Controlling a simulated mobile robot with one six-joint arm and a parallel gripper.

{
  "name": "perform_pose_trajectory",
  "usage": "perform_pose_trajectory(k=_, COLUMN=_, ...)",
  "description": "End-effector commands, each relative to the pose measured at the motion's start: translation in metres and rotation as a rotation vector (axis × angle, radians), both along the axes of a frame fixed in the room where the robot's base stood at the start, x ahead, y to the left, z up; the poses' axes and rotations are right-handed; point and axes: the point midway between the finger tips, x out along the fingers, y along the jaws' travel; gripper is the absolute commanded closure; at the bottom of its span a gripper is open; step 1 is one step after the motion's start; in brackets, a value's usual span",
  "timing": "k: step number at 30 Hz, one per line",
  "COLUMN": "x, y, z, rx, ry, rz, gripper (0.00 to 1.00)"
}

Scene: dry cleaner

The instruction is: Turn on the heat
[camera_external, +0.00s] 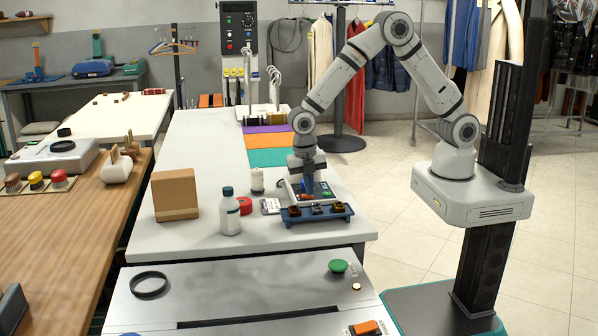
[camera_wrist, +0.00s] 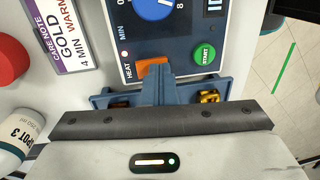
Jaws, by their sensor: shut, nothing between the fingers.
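The orange HEAT switch (camera_wrist: 146,72) sits at the lower edge of a dark blue control panel (camera_wrist: 190,45). The panel also carries a blue dial (camera_wrist: 155,5) and a green START button (camera_wrist: 204,54). My gripper (camera_wrist: 157,75) is shut and empty, its tips right at the switch and covering part of it. I cannot tell whether they touch it or which way it is set. In the external view my gripper (camera_external: 308,190) points down over the small panel unit (camera_external: 328,188) on the white counter.
A blue tray (camera_external: 290,218) with small dark parts lies in front of the panel.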

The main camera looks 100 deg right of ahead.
Motion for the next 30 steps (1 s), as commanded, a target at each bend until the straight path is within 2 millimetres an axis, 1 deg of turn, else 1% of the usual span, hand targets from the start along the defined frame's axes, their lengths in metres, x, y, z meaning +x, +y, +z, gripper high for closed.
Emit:
perform_pose_trajectory(k=5, x=0.008, y=0.0, z=0.002, rx=0.0, ry=-0.001, rz=0.0, gripper=1.0)
perform_pose_trajectory(k=14, x=0.008, y=0.0, z=0.003, rx=0.0, ry=0.0, rz=0.0, gripper=1.0)
perform_pose_trajectory(k=17, x=0.009, y=0.0, z=0.009, rx=0.0, ry=-0.001, rz=0.0, gripper=1.0)
perform_pose_trajectory(k=20, x=0.01, y=0.0, z=0.023, rx=0.0, ry=-0.003, rz=0.0, gripper=1.0)
perform_pose_trajectory(k=24, x=0.014, y=0.0, z=0.054, rx=0.0, ry=-0.003, rz=0.0, gripper=1.0)
perform_pose_trajectory(k=25, x=0.016, y=0.0, z=0.055, rx=0.0, ry=-0.006, rz=0.0, gripper=1.0)
perform_pose_trajectory(k=26, x=0.016, y=0.0, z=0.061, rx=0.0, ry=-0.008, rz=0.0, gripper=1.0)
perform_pose_trajectory(k=30, x=0.02, y=0.0, z=0.093, rx=0.0, ry=-0.006, rz=0.0, gripper=1.0)
